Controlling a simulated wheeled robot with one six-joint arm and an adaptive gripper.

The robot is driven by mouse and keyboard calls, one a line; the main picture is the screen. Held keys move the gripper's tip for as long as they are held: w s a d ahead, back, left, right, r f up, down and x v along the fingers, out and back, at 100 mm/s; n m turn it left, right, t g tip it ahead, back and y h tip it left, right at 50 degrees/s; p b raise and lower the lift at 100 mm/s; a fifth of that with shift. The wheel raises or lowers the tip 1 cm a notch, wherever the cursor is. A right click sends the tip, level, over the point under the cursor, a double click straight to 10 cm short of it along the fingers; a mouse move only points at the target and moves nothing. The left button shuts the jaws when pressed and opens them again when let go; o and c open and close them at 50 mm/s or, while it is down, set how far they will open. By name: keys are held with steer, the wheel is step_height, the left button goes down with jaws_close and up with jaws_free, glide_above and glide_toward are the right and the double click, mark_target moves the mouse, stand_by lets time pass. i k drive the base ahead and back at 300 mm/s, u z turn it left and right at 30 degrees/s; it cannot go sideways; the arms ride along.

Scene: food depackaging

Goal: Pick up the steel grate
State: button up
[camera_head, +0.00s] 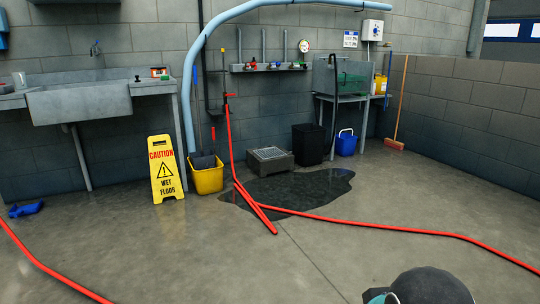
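The steel grate (269,153) is a small light grey slotted panel. It lies on top of a low grey block (283,168) on the floor by the back wall, near the middle of the view. A dark puddle (305,190) spreads in front of the block. Only a dark rounded part of my own arm, with some teal on it, shows at the bottom right edge. My gripper's fingers do not show, and the arm part is well apart from the grate.
A red hose (375,225) crosses the floor in front of the puddle. A yellow wet-floor sign (165,170) and yellow bucket (206,178) stand left of the block. A black bin (308,145) and blue bucket (346,143) stand right. The right floor is mostly clear.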

mark_target(271, 153)
steer(key=z, duration=0.15)
steer(key=i, duration=0.7)
steer(key=z, duration=0.45)
steer(key=i, duration=2.45)
steer(key=u, duration=0.15)
steer(key=i, duration=2.3)
steer(key=u, duration=1.65)
steer(key=i, duration=1.45)
steer(key=u, duration=0.65)
